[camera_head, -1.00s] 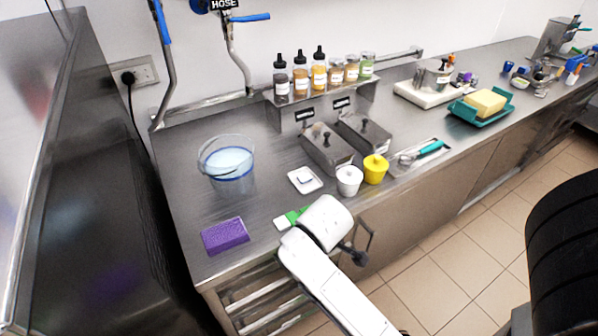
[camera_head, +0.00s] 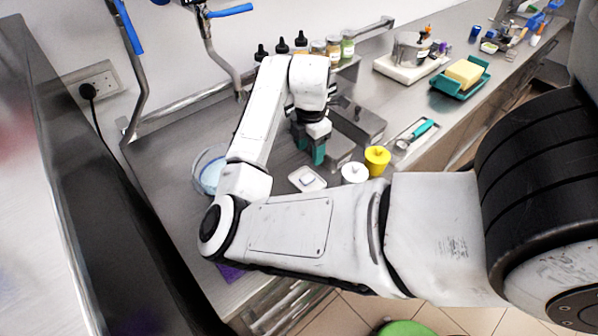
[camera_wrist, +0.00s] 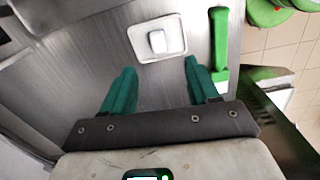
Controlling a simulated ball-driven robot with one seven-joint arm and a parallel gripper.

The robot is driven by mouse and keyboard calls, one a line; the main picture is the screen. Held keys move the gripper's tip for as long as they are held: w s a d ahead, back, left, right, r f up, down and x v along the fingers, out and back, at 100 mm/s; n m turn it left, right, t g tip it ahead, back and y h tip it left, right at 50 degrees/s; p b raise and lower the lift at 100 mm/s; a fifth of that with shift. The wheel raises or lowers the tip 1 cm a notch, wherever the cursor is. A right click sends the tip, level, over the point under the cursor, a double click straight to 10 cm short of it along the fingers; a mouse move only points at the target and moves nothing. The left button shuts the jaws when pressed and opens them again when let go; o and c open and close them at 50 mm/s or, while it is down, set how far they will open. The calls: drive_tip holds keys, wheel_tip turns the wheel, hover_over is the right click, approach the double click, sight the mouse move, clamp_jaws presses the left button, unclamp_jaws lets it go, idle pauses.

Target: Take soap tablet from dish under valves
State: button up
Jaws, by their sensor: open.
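The soap tablet (camera_head: 308,180) is a small pale block lying on a square white dish (camera_head: 319,186) on the steel counter. In the wrist view the tablet (camera_wrist: 157,42) and dish (camera_wrist: 135,36) lie just beyond my fingertips, roughly in line with the gap between them. My gripper (camera_head: 310,150) has green fingers and hangs above the counter, behind the dish in the head view. In the wrist view my gripper (camera_wrist: 160,68) is open and empty, its fingers spread apart. The dish is fully visible in the wrist view.
A green-handled tool (camera_wrist: 220,48) lies close to my right finger in the wrist view. A white cup (camera_head: 355,173) and yellow cup (camera_head: 377,160) stand right of the dish. A clear tub (camera_head: 208,171) is left, partly hidden by my arm. Blue-handled valves (camera_head: 231,10) are on the wall.

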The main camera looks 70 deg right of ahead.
hover_over(307, 177)
drive_tip(key=f, duration=0.6)
drive_tip(key=shift+a+f, duration=0.2)
wheel_tip(307, 177, down, 4)
drive_tip(key=b, duration=0.5)
drive_tip(key=shift+d+f, duration=0.15)
drive_tip(key=shift+f, duration=0.1)
clamp_jaws()
drive_tip(key=shift+r, duration=0.2)
